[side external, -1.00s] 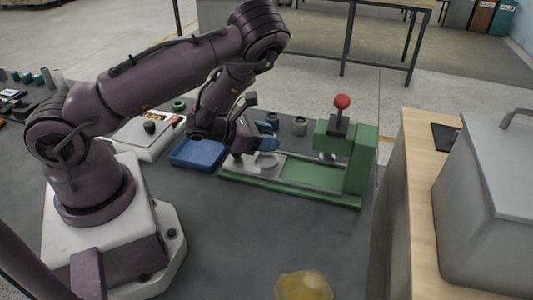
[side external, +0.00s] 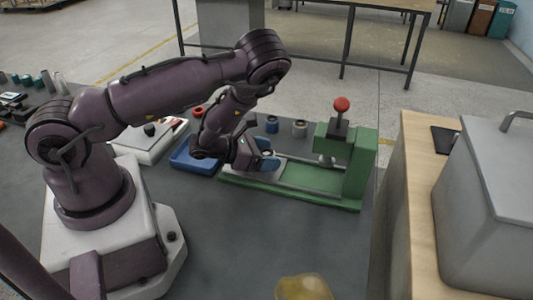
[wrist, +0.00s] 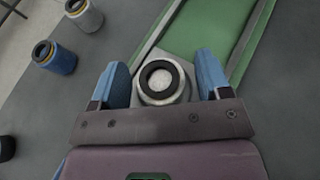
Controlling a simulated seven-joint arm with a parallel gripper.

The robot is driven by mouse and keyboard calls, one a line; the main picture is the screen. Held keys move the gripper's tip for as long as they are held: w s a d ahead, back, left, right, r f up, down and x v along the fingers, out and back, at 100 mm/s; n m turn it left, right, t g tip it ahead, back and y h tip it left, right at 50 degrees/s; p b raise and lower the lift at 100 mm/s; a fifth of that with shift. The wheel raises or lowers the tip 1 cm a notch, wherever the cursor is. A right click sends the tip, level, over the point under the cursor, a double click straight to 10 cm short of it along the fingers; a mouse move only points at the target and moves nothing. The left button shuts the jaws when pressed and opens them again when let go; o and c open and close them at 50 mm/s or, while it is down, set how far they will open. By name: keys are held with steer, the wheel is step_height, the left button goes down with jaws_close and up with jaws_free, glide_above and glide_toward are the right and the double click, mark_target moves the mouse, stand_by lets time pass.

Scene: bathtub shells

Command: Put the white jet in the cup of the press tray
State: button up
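The white jet (wrist: 164,97), a pale round piece with a black ring on top, stands upright at the cup end of the press tray (wrist: 139,98) in the wrist view. It appears to sit in the cup, though its body covers most of the cup. My gripper (wrist: 163,62) is open, with one blue finger on each side of the jet and a visible gap to each. In the side external view my gripper (side external: 266,160) is low over the left end of the green press (side external: 310,178), and it hides the jet.
A blue-bodied jet (wrist: 55,57) and a grey one (wrist: 84,15) stand behind the press. A blue bin (side external: 193,157) lies left of the gripper. The red-knobbed press head (side external: 341,115) rises at the right. The dark table in front is clear, except for a yellowish lump (side external: 303,288).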

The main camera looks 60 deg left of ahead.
steer(key=shift+r, duration=0.1)
steer(key=v, duration=1.1)
steer(key=shift+s+r, duration=0.15)
steer(key=shift+s, duration=0.2)
steer(key=w+d+r+n+g+y, duration=0.15)
steer(key=w+r+n, duration=0.25)
steer(key=r+n, duration=0.5)
steer(key=w+r+n+g+y, duration=0.25)
steer(key=w+r+n, duration=0.2)
steer(key=n, duration=0.75)
steer(key=s+d+r+n+g, duration=0.1)
steer(key=s+d+r+n, duration=0.4)
steer(key=s+r+n, duration=0.1)
steer(key=s+d+r+n+g+h, duration=0.1)
steer(key=s+d+r+n+g, duration=0.1)
steer(key=s+d+r+n, duration=0.3)
steer(key=s+r+n, duration=0.2)
steer(key=s+n, duration=0.2)
steer(key=n, duration=0.2)
steer(key=shift+d+r+g+h, duration=0.15)
steer(key=shift+r+g+h, duration=0.05)
steer(key=shift+g+h, duration=0.1)
